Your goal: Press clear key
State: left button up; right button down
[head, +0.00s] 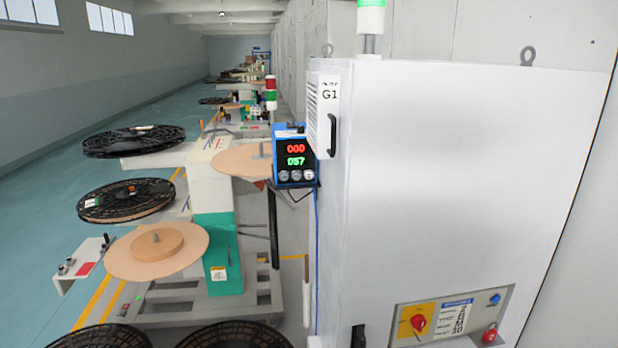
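A blue counter box (294,155) is mounted at the left side of the white cabinet, below the G1 label. Its display shows red digits 000 above green digits 057. A row of small round keys (296,176) sits under the digits; their markings are too small to read, so I cannot tell which is the clear key. Neither of my grippers is in the head view.
The large white cabinet (450,180) fills the right side, with a control panel (452,318) low on its front. Left stands a rewind station with black reels (134,141) and a cardboard disc (200,254). Teal floor (40,230) is open at far left.

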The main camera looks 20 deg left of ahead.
pick_arm(q)
jog(key=c, duration=0.3)
jog(key=shift+s, duration=0.2)
grip_shut()
pick_arm(e)
jog(key=shift+w, duration=0.1)
